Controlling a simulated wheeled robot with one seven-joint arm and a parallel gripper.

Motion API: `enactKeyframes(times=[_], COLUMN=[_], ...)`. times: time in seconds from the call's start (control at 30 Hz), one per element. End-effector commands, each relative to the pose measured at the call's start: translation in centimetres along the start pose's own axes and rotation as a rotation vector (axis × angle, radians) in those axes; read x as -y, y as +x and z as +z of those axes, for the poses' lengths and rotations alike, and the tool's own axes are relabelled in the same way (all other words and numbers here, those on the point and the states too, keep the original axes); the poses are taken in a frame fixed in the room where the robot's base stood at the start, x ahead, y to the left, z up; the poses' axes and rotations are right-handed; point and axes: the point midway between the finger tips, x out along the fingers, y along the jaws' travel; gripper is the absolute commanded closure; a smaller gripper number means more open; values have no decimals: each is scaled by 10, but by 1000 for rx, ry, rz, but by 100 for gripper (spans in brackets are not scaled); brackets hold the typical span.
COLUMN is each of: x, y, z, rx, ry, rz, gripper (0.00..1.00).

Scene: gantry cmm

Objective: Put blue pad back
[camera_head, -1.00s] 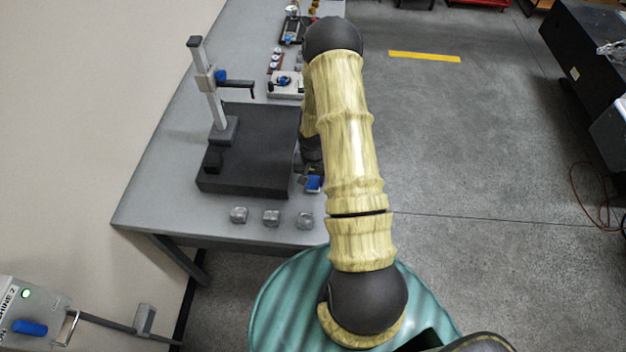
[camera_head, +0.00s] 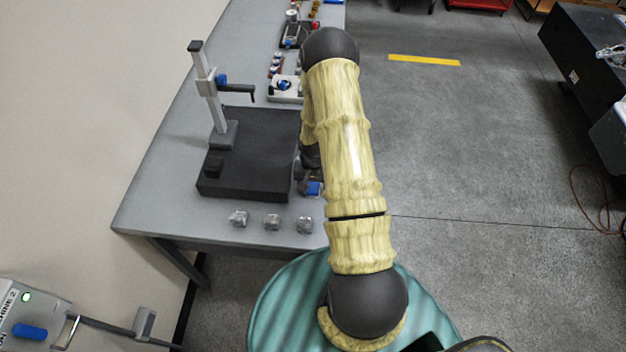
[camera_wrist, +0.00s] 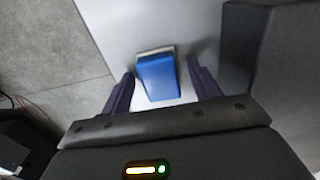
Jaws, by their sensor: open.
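The blue pad (camera_wrist: 157,76) lies on the light grey table top, with a pale edge showing along its far side. In the wrist view it is between the two fingers of my gripper (camera_wrist: 160,72), which are open with a visible gap on each side of the pad. In the head view a small bit of the blue pad (camera_head: 314,188) shows beside the dark block, near the table's right edge. My arm hides most of my gripper there.
A black block (camera_head: 245,180) with an upright measuring stand (camera_head: 212,100) is close left of my gripper. Fixtures stand farther back. Open floor (camera_head: 480,150) is to the right.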

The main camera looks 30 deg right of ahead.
Motion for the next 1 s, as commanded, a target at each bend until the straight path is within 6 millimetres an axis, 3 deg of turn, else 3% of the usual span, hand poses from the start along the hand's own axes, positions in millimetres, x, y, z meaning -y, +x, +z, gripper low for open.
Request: enactKeyframes(times=[0.27,0.8,1.0], x=[0,0,0], y=[-22,-99,-119], z=[-1,-1,0], rx=[-3,-4,-1], ry=[2,1,1], rz=[-1,-2,0], gripper=[38,38,38])
